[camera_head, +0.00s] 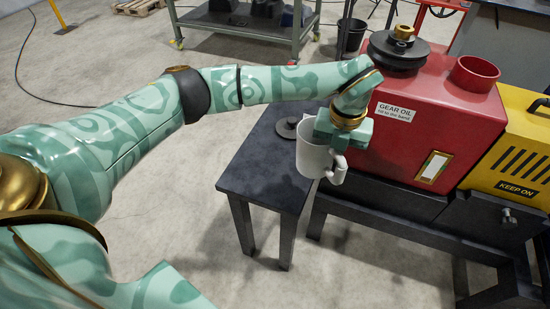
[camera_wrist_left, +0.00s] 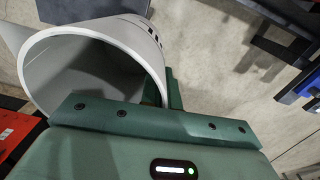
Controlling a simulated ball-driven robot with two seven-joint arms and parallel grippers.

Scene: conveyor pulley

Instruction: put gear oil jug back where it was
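A white jug (camera_head: 311,158) with a handle at its right hangs roughly upright in the head view, in front of the red housing marked GEAR OIL (camera_head: 433,116). My left gripper (camera_head: 343,131) is at the jug's upper right side and appears shut on it. In the left wrist view the jug (camera_wrist_left: 101,31) shows its wide open mouth, partly hidden behind the green gripper body. The jug overlaps the right edge of a small dark table (camera_head: 258,171); I cannot tell whether it touches it. My right gripper is in neither view.
A grey disc-shaped part (camera_head: 287,128) lies on the dark table. The red housing carries a round red filler neck (camera_head: 474,74) and a dark pulley (camera_head: 397,52) with a brass centre. A yellow unit (camera_head: 516,150) stands at the right. The table's front part is clear.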

